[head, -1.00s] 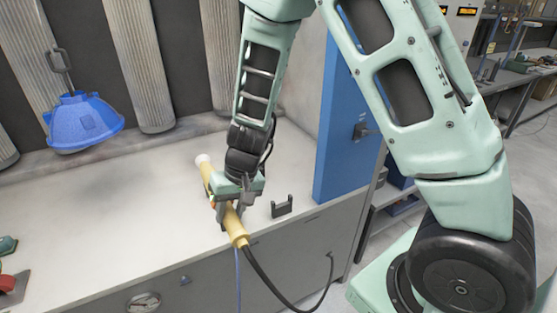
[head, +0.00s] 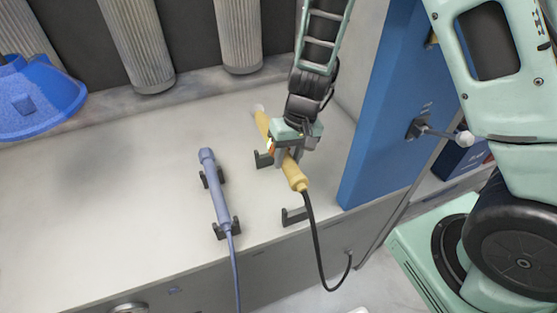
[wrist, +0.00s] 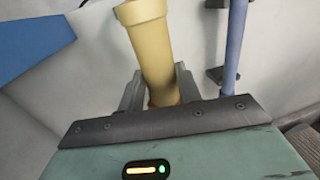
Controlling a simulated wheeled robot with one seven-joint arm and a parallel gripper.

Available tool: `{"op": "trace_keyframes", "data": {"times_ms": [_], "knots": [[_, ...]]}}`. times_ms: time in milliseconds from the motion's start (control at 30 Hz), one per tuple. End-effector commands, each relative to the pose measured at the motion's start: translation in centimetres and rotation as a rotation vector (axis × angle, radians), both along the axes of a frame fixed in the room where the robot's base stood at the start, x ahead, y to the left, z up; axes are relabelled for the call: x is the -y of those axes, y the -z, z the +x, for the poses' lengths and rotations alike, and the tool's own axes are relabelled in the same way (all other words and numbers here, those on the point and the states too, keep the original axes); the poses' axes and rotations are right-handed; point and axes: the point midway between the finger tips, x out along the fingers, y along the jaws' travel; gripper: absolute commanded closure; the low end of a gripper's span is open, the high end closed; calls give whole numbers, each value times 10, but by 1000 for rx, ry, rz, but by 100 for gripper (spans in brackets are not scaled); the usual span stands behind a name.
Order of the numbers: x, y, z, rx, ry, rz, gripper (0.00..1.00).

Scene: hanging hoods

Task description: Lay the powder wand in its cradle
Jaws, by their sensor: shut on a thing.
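The powder wand is a yellow tube (head: 297,176) with a pale tip and a black cable at its near end. My gripper (head: 287,154) is shut around its middle and holds it slanted across the bench's right part. Its cradle shows as two black brackets: the near bracket (head: 294,216) is empty, and the far bracket (head: 263,159) stands close beside the wand, partly hidden. The wand seems to be above the brackets; the exact gap is unclear. In the wrist view, the wand (wrist: 151,45) runs between both fingers (wrist: 160,92).
A blue-violet wand (head: 218,188) with a blue cable lies in another bracket pair to the left. A blue upright panel (head: 385,110) stands close on the right. A blue hood (head: 40,100) hangs at the left. The bench top (head: 110,200) is clear at left.

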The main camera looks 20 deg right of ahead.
Motion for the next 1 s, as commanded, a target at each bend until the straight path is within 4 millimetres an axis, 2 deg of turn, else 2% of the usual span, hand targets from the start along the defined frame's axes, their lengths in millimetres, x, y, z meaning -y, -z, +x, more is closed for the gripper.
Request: {"op": "trace_keyframes", "data": {"times_ms": [200, 400, 633, 833, 1000], "knots": [[0, 4, 0, 1, 1, 0, 93], [0, 36, 0, -2, 3, 1, 93], [0, 57, 0, 1, 2, 0, 93], [0, 88, 1, -1, 3, 2, 93], [0, 96, 1, 2, 1, 1, 93]]}}
